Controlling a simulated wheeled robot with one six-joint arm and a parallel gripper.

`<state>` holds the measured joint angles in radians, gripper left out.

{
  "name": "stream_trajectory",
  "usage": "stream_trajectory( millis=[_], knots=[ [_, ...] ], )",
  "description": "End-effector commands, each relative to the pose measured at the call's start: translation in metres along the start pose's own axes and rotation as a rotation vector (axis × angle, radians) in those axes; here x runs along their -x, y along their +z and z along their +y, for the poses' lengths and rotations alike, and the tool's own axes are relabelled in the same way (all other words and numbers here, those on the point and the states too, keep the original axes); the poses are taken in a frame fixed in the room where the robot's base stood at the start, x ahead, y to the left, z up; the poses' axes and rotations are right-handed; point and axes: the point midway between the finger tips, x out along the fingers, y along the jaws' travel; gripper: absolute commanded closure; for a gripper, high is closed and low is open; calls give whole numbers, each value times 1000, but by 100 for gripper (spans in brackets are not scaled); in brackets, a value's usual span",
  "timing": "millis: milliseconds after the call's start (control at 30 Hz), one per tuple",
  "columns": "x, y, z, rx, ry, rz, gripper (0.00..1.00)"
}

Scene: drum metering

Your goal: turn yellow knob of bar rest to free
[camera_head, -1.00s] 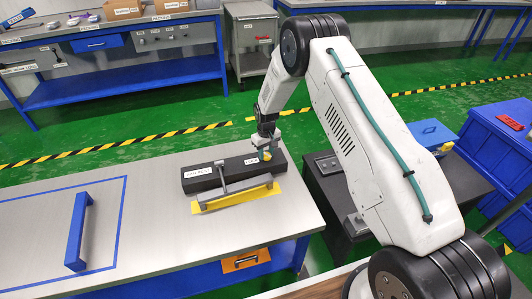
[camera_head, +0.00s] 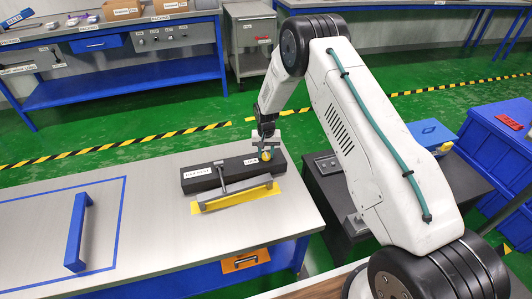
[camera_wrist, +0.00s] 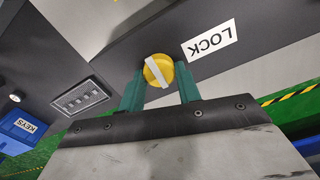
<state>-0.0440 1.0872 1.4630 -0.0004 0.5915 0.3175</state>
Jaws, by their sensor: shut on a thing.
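The yellow knob (camera_head: 266,156) sits at the right end of the dark bar rest (camera_head: 236,173) on the metal bench. In the wrist view the round knob (camera_wrist: 159,71) has a pale stripe across its face and lies between the green finger tips. My gripper (camera_wrist: 161,88) is shut on the knob, one finger on each side; in the head view the gripper (camera_head: 266,146) is directly above it. A white LOCK label (camera_wrist: 209,40) is beside the knob. The grey bar (camera_head: 237,194) lies along the near side of the rest, above a yellow patch (camera_head: 235,199).
A blue handle (camera_head: 77,232) stands on the bench at left inside a blue outline. A dark cabinet with a switch panel (camera_head: 329,165) stands right of the bench. Blue bins (camera_head: 497,135) are farther right. Bare bench top lies left of the rest.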

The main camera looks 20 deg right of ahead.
Motion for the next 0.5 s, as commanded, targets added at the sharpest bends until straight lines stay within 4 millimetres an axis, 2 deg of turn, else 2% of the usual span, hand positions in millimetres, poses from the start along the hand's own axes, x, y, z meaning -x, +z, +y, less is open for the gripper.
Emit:
stream_trajectory(
  millis=[367,400,467,500],
  knots=[
    [0,0,0,-6,-1,0,89],
    [0,0,0,-6,-1,0,64],
    [0,0,0,-6,-1,0,47],
    [0,0,0,-5,-1,0,45]
  ],
)
